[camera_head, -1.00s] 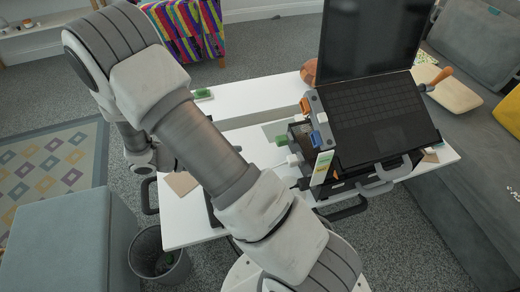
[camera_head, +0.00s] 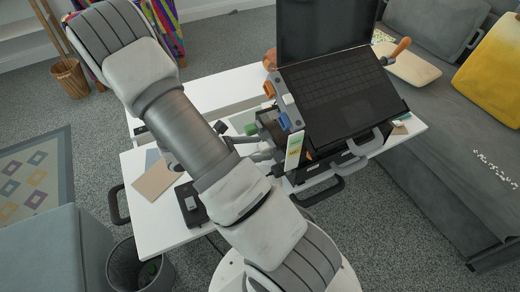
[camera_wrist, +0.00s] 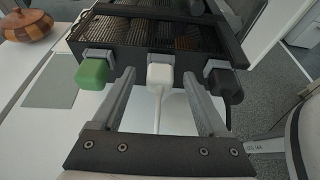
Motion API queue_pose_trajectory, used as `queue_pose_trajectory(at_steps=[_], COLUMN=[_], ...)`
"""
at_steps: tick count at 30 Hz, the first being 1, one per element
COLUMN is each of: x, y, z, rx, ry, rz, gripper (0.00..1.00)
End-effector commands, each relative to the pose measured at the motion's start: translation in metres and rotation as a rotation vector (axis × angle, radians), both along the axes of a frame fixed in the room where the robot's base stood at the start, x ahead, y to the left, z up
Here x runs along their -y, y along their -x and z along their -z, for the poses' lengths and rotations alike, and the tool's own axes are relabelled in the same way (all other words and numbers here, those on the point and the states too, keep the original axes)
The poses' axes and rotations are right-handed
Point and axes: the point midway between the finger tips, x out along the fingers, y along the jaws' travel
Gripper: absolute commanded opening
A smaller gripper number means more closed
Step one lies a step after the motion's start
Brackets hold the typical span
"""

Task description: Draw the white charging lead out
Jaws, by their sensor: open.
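The white charging lead (camera_wrist: 159,76) shows in the wrist view. Its white plug sits in the middle holder of a dark mesh-topped box (camera_wrist: 150,40), and its cord runs down towards me. My gripper (camera_wrist: 160,84) is open, with one finger on each side of the white plug and visible gaps on both sides. The white plug is hard to make out there.
A green plug (camera_wrist: 92,74) sits left of the white one, and a black plug with its cable (camera_wrist: 224,84) sits right, close to my fingers. A wooden bowl (camera_wrist: 27,25) stands at the back left. The white table (camera_head: 150,222) holds a brown card (camera_head: 156,181).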

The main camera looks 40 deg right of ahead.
Motion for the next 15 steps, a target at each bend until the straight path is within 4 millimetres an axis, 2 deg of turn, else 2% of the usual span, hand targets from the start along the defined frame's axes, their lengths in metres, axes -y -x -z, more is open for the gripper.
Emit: queue_pose_trajectory(at_steps=[4, 12, 15], x=[0.0077, 0.0086, 0.0085], y=[0.0024, 0.0024, 0.0022], z=[0.0031, 0.0031, 0.0032], rx=[-0.002, -0.002, -0.001], ry=[0.001, 0.001, 0.001], rz=[0.001, 0.001, 0.0], gripper=[0.76, 0.76, 0.6])
